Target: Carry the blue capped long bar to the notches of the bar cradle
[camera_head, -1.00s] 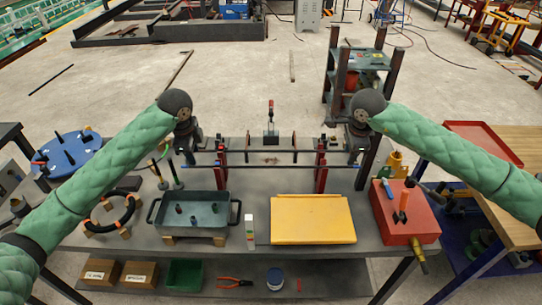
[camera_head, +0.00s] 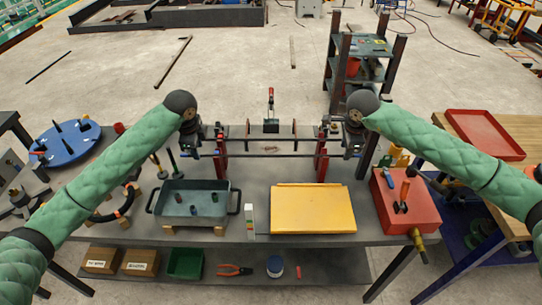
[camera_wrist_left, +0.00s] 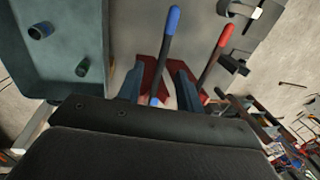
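The bar cradle has two red posts, one left (camera_head: 221,158) and one right (camera_head: 321,158), near the middle of the bench. Long dark bars run across between them. In the left wrist view the blue capped long bar (camera_wrist_left: 172,22) passes between the fingers of my left gripper (camera_wrist_left: 160,90). A gap shows on each side of it, so the fingers look open around it. Maroon cradle parts (camera_wrist_left: 149,72) lie behind it. A red capped bar (camera_wrist_left: 216,50) lies to its right, outside the fingers. My right gripper (camera_head: 352,143) is at the right end of the bars. Its fingers are too small to read. Whether the bar rests in the notches is unclear.
A grey tray (camera_head: 193,183) stands in front of the left post. A yellow panel (camera_head: 312,208) lies in front of the cradle. A red box (camera_head: 402,205) is to the right. A clamp-like stand with a red top (camera_head: 270,112) rises behind the bars.

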